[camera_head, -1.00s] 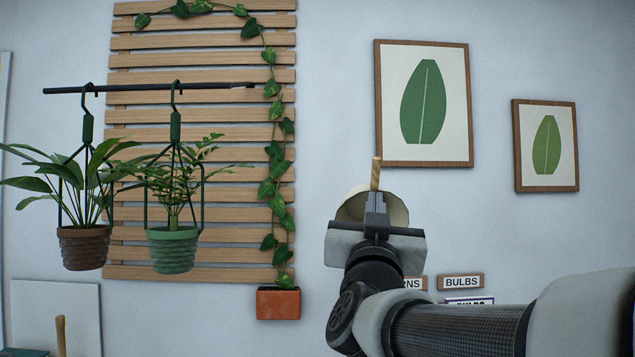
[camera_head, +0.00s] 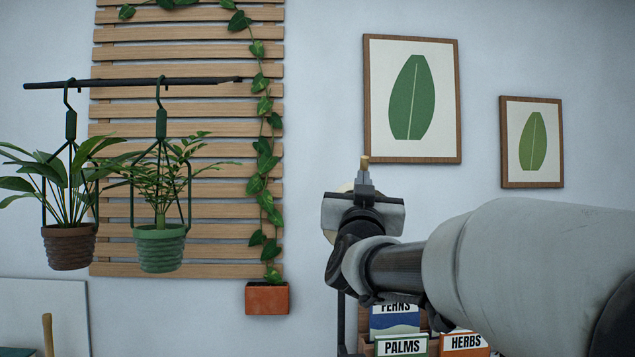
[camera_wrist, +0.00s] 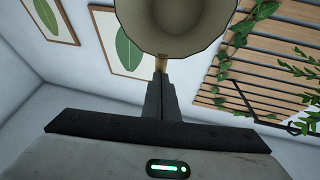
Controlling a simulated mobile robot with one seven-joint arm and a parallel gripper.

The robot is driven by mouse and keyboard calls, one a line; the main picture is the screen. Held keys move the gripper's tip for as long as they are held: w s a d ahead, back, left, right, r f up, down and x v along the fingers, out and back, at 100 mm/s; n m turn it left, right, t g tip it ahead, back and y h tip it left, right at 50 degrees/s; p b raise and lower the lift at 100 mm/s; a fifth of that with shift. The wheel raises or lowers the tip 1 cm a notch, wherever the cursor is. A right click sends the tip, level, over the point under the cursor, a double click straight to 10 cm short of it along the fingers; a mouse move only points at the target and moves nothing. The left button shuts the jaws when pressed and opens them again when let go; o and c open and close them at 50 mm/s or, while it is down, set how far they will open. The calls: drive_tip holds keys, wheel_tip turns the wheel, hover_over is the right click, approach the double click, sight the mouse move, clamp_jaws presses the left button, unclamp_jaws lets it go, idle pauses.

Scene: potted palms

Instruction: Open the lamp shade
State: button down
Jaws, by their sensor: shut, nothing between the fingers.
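The lamp shade (camera_wrist: 180,22) is a cream cone at the top of the wrist view, with its wide opening facing that camera. In the head view only a pale sliver of the shade (camera_head: 345,187) shows behind my gripper (camera_head: 364,178). A short wooden rod (camera_wrist: 160,65) shows between the shade and my fingertips (camera_wrist: 160,78); in the head view it rises just above them (camera_head: 365,161). My fingers are together, with nothing held. I cannot tell whether they touch the rod or shade. The lamp's hinge and most of its stand are hidden.
Two potted plants (camera_head: 160,250) (camera_head: 68,247) hang from a dark rod at left, before a slatted trellis (camera_head: 215,165). A terracotta pot (camera_head: 267,299) with a vine is nearby. Labelled boxes (camera_head: 400,345) stand low under my arm. Framed leaf pictures (camera_head: 412,99) hang behind.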

drive_tip(key=shift+n+g+y, duration=0.3)
drive_tip(key=shift+g+y, duration=0.1)
drive_tip(key=shift+g, duration=0.3)
drive_tip(key=w+r+p, duration=0.1)
drive_tip(key=w+p, duration=0.1)
drive_tip(key=p, duration=0.1)
drive_tip(key=w+r+p, duration=0.2)
drive_tip(key=p, duration=0.1)
drive_tip(key=shift+w+r, duration=0.15)
drive_tip(key=shift+w, duration=0.25)
